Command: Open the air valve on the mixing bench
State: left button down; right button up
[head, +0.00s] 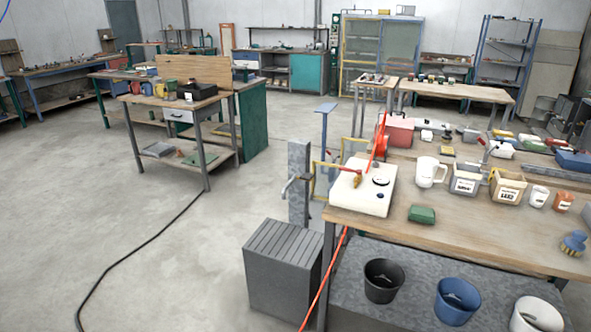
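The mixing bench (465,230) is the wooden-topped bench at the right. On its near left corner sits a white box-like unit (350,197) with a dark round disc on top. A small red lever-like part (345,169) shows at the unit's left back, with a brass-coloured fitting (357,181) beside it. These look like the air valve, but they are too small to tell whether it is open or closed. A red hose (325,280) hangs down past the bench's left end. Neither of my grippers shows in the view.
A white jug (431,172), labelled bins (506,188) and a green block (422,214) stand on the bench. Buckets (382,281) stand on the grey surface below. A grey ribbed box (283,265) and metal post (299,180) stand to its left. Floor further left is mostly clear, crossed by a black cable (143,245).

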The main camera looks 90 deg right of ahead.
aim_at(358, 172)
jog(key=z, duration=3.15)
jog(key=i+l, duration=0.15)
jog(key=i, duration=0.25)
jog(key=i+l, duration=0.15)
jog(key=i, duration=0.3)
jog(key=i+l, duration=0.2)
jog(key=i, duration=0.2)
jog(key=i+z, duration=0.2)
jog(key=z, duration=0.2)
